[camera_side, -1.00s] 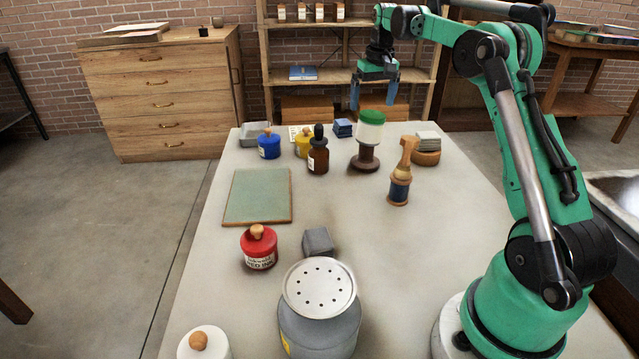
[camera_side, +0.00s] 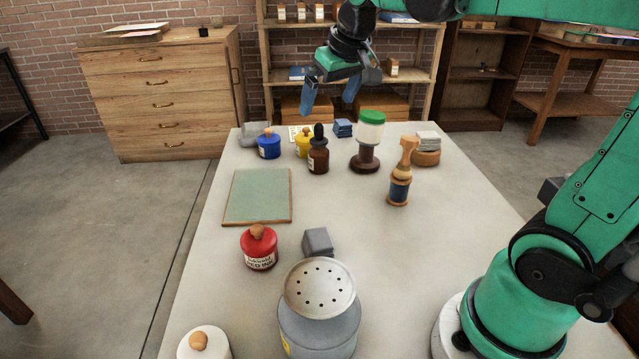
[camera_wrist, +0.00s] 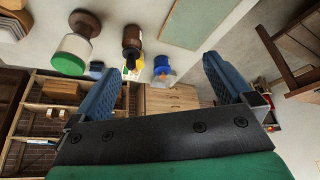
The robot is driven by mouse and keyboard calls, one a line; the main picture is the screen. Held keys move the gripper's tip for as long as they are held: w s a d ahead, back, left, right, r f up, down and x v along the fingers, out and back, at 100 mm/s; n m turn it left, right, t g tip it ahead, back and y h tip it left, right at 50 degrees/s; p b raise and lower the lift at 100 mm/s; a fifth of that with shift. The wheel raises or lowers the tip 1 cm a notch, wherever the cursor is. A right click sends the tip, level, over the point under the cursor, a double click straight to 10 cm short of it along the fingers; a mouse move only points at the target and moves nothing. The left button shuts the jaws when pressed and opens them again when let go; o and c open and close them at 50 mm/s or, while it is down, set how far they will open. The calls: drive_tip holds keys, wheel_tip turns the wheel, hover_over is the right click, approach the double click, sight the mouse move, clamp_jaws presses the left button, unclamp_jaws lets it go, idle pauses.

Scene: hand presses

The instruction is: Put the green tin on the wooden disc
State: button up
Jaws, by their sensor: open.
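The green tin (camera_side: 371,130) has a green lid and a pale body. It stands upright on a dark brown turned stand (camera_side: 365,160) at the back of the table. In the wrist view the tin (camera_wrist: 72,52) is at upper left, outside my fingers. A round wooden disc (camera_side: 426,158) lies right of the stand, with grey slabs (camera_side: 428,140) on top. My gripper (camera_side: 328,102) is open and empty, tilted, above and left of the tin in the side view. Its blue fingers (camera_wrist: 162,64) are wide apart in the wrist view.
A brown dropper bottle (camera_side: 318,155), yellow pot (camera_side: 303,143) and blue pot (camera_side: 269,145) stand left of the tin. A wooden-handled stamp (camera_side: 400,178) stands in front right. A green mat (camera_side: 258,196), red pot (camera_side: 259,250) and grey shaker (camera_side: 318,318) are nearer. Mid-table right is bare.

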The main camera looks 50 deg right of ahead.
drive_tip(key=s+a+f+n+t+y, duration=0.1)
drive_tip(key=s+a+f+n+t, duration=0.1)
drive_tip(key=s+a+f, duration=0.5)
drive_tip(key=shift+s+a+f+n+t, duration=0.3)
drive_tip(key=shift+s+a+f, duration=0.15)
drive_tip(key=shift+a, duration=0.45)
